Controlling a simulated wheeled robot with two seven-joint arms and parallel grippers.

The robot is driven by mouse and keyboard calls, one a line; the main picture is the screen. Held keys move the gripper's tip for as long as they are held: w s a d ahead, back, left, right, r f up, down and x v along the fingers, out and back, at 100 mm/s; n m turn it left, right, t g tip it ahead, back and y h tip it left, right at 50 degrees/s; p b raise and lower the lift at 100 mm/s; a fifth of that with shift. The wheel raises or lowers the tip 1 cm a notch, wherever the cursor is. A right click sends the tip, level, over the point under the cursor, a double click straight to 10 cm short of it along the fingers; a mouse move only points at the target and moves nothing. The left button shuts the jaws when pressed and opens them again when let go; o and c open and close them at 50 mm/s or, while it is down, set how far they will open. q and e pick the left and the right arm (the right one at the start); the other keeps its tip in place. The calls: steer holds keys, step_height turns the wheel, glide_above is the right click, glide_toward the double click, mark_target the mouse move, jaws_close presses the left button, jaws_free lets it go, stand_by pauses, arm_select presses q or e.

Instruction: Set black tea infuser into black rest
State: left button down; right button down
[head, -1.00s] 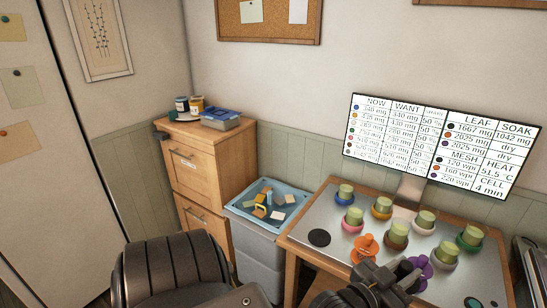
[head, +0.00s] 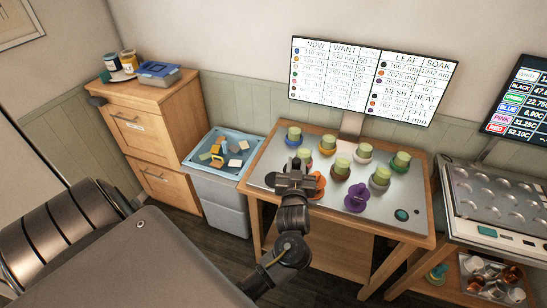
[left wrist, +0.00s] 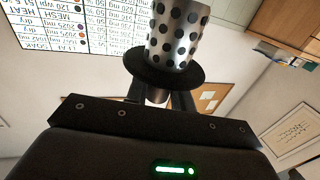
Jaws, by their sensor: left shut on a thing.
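My left gripper (head: 292,172) is over the left part of the steel-topped table. In the left wrist view, the left gripper (left wrist: 160,98) is shut on the black tea infuser (left wrist: 165,77), which has a black collar and a perforated metal body. The infuser is hard to make out in the head view. A dark patch on the tabletop just left of the gripper looks like the black rest (head: 270,179), partly hidden by the gripper. I cannot tell the gap between infuser and rest. My right gripper is not in view.
An orange piece (head: 317,184) is partly behind my gripper. A purple one (head: 357,198) stands right of it. Several green cups (head: 342,163) on coloured bases fill the table's back. A blue bin (head: 218,147) is left of the table. A screen (head: 372,80) stands behind.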

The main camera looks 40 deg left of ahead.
arm_select(q)
steer(key=shift+w+a+f+b, duration=0.1)
steer(key=shift+a+f+b, duration=0.25)
steer(key=shift+b, duration=0.15)
steer(key=w+a+f+b, duration=0.1)
steer(key=a+f+b, duration=0.3)
steer(key=b, duration=0.2)
steer(key=w+a+f+b, duration=0.2)
steer(key=a+f+b, duration=0.2)
steer(key=b, duration=0.2)
steer(key=w+a+f+b, duration=0.2)
steer(key=a+f+b, duration=0.2)
steer(key=b, duration=0.2)
steer(key=shift+w+a, duration=0.1)
steer(key=shift+w, duration=0.05)
steer(key=shift+f+b, duration=0.35)
steer(key=shift+b, duration=0.25)
steer(key=shift+r, duration=0.15)
steer(key=shift+f, duration=0.2)
steer(key=c, duration=1.5)
jaws_free()
steer(key=o, duration=0.3)
steer(key=shift+r, duration=0.2)
steer(key=shift+v, duration=6.05)
